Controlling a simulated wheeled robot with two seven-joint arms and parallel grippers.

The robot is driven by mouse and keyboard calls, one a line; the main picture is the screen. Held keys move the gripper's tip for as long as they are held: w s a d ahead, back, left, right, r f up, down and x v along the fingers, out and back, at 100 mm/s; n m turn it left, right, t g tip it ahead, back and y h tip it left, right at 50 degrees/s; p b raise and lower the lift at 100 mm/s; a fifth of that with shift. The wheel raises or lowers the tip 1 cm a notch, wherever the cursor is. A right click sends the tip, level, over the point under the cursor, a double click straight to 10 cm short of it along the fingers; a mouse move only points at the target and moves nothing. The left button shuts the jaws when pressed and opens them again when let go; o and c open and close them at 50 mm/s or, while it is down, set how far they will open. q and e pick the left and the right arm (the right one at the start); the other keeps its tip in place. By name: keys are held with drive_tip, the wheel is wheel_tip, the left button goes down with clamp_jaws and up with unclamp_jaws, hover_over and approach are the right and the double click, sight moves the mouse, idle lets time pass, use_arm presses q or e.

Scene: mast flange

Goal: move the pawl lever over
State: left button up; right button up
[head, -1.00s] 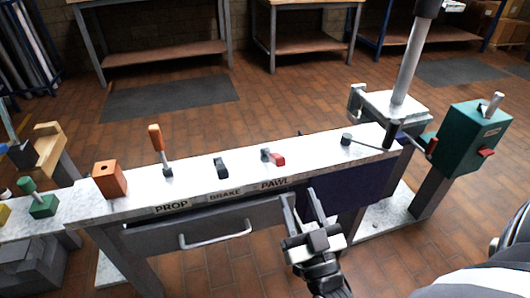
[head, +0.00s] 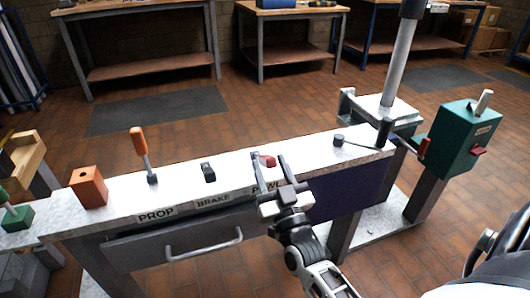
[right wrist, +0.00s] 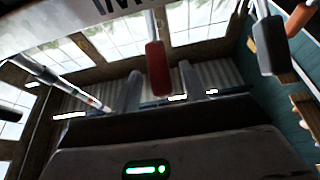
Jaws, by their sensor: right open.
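The pawl lever has a red handle (head: 266,160) and sits at the bench top's front edge, above the PAWL label (head: 264,187), which my gripper partly covers. My right gripper (head: 269,164) is open, with its fingertips on either side of the red handle in the head view. In the right wrist view, the red handle (right wrist: 158,68) shows between the two grey fingers (right wrist: 160,88). I cannot tell whether a finger touches it. My left gripper is out of view.
The dark brake lever (head: 208,172) and orange-handled prop lever (head: 140,145) stand to the left on the white bench top (head: 180,180). An orange block (head: 88,187) is farther left. A dark knob (head: 338,140), a grey post and a teal box (head: 467,140) stand to the right.

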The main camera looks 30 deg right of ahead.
sight(266, 156)
drive_tip(key=shift+x, duration=2.15)
drive_tip(key=shift+c, duration=0.3)
